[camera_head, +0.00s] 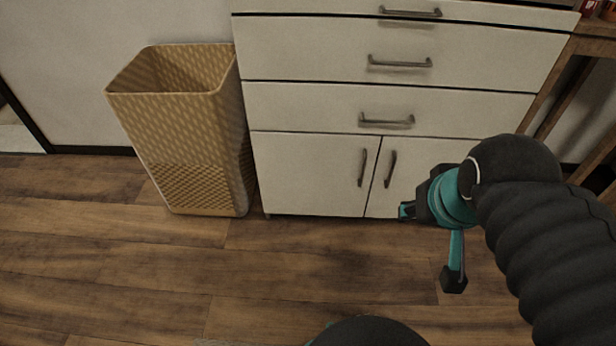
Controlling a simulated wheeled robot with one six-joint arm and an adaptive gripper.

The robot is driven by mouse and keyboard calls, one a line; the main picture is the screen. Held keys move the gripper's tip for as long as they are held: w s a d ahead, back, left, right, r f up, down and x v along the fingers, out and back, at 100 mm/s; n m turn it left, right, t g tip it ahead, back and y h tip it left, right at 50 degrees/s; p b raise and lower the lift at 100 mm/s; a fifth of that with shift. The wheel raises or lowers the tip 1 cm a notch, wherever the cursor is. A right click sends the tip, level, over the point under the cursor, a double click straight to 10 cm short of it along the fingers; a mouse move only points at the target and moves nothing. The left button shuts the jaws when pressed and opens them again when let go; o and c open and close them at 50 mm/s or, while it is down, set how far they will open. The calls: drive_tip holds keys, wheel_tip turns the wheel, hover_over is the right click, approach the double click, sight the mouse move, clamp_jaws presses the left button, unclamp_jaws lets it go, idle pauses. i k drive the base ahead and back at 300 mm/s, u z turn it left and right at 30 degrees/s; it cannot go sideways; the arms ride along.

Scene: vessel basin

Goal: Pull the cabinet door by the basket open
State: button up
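The white cabinet (310,100) has two low doors side by side, both shut. The left door (305,175) is the one by the basket; its dark vertical handle (362,168) is near its right edge. The right door (425,155) has a similar handle (390,169) near its left edge and is partly hidden by my arm. The tan woven basket (185,130) stands on the floor just left of the cabinet. My gripper (428,246) is in front of the right door's lower part, right of the left door's handle. Its fingers are spread apart, with nothing seen between them.
Several shut drawers with horizontal bar handles (386,121) are above the doors. A wooden table or stand (575,85) is at the right of the cabinet. The wooden floor (270,265) in front of the left door is clear.

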sight(326, 175)
drive_tip(key=k, duration=1)
drive_tip(key=u, duration=0.25)
drive_tip(key=i, duration=0.55)
drive_tip(key=u, duration=0.3)
